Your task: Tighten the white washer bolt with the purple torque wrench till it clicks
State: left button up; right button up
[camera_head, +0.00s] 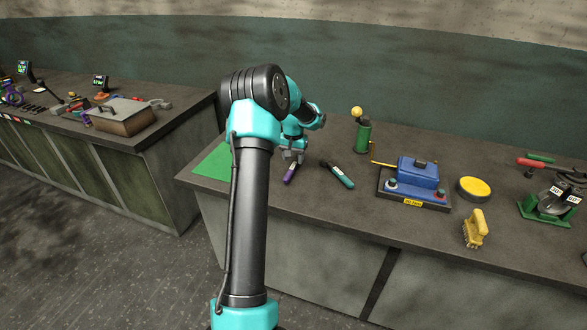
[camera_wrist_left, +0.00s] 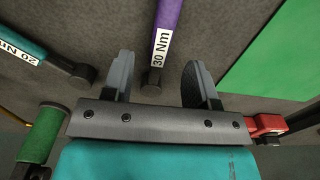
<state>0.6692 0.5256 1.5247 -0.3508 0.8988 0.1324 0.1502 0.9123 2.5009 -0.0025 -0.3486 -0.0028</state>
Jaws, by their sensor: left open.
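The purple torque wrench (camera_head: 290,174) lies on the bench just in front of my left gripper (camera_head: 293,157). In the left wrist view the purple wrench (camera_wrist_left: 168,20) carries a white "30 Nm" label, and its dark end lies between the fingers of my left gripper (camera_wrist_left: 157,66). The fingers are open, one on each side, and I cannot tell how high they are above it. I cannot make out a white washer bolt. A blue casting (camera_head: 418,170) sits on a dark base with a yellow label. My right gripper is not in view.
A teal wrench (camera_head: 338,175), labelled "20 Nm" in the wrist view, lies right of the purple one. A green mat (camera_head: 213,162) lies left.

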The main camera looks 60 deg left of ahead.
aim_at(294, 165)
pick_arm(q)
notch_tip(294, 165, down, 5)
jog(key=shift+w+a+r, duration=0.1)
jog(key=shift+w, duration=0.05)
dwell(0.5)
grip_shut()
dwell(0.4)
